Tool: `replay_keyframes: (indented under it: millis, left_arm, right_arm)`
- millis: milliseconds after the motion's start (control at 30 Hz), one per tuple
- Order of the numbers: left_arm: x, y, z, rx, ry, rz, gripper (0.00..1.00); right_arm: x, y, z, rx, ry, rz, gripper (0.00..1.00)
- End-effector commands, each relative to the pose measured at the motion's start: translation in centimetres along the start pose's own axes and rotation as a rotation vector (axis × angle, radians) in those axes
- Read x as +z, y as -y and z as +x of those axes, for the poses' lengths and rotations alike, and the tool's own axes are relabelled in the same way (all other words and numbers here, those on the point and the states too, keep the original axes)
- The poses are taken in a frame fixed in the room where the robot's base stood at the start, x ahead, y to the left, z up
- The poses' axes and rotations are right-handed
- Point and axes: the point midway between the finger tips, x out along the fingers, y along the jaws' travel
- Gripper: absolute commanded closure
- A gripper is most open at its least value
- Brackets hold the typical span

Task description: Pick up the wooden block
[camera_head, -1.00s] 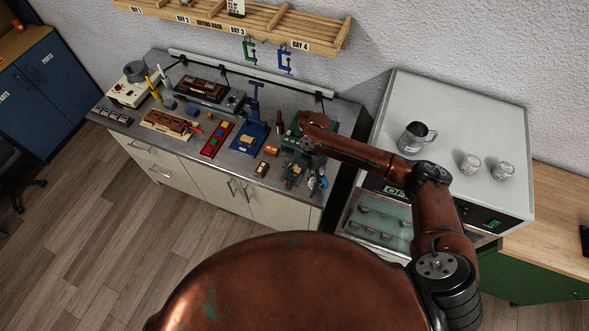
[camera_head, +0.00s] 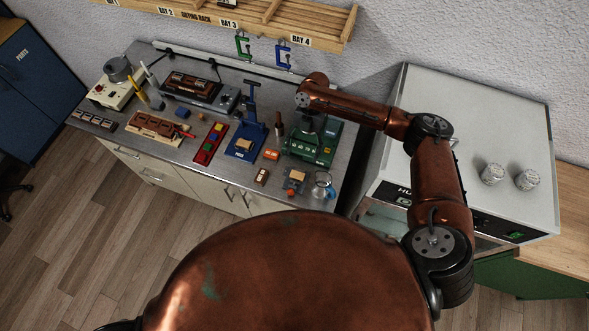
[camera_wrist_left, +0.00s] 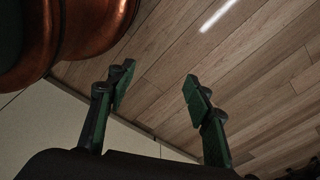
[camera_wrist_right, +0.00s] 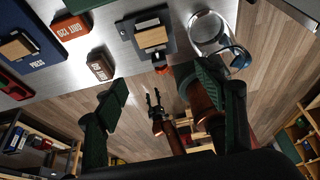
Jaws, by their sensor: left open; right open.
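A small light wooden block (camera_head: 297,174) sits on a dark square plate near the bench's front edge; in the right wrist view the block (camera_wrist_right: 151,37) lies at the top. Another light block (camera_head: 243,145) lies on the blue press. My right gripper (camera_wrist_right: 153,84) is open and empty, its green fingers apart below the plate in that view. In the head view the right arm reaches over the bench, and its fingers are hard to make out against the green machine. My left gripper (camera_wrist_left: 158,78) is open and empty, over the floor.
A glass jug (camera_head: 324,186) stands close beside the plate; it also shows near my right finger (camera_wrist_right: 207,32). A brown block (camera_head: 262,176) and an orange grit block (camera_head: 271,154) lie to the left. The green machine (camera_head: 316,142) stands behind. A white oven (camera_head: 470,130) stands at the right.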

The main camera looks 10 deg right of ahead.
Motion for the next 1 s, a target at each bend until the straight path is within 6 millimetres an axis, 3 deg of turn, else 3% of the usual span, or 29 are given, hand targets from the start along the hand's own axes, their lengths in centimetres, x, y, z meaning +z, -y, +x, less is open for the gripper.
replay_keyframes:
  millis: [33,367,600,767,1000]
  left_arm:
    - [0.7,-0.1,1.1,0.000,0.007,-0.001,0.53]
    - [5.2,-0.6,4.7,0.003,0.056,-0.010,0.53]
    - [3.5,-0.5,6.1,0.002,0.034,-0.006,0.53]
    - [1.9,-0.3,5.6,0.001,0.012,-0.003,0.53]
    - [2.2,-0.3,4.4,0.001,0.018,-0.004,0.53]
  right_arm:
    - [0.4,0.0,1.1,0.000,0.000,0.000,0.36]
    - [2.0,0.1,4.8,0.000,-0.001,0.002,0.36]
    - [2.5,0.1,6.4,-0.001,-0.003,0.002,0.36]
    - [2.4,-0.1,7.9,-0.002,-0.003,0.001,0.36]
    - [2.3,-0.6,10.6,-0.004,-0.004,0.001,0.36]
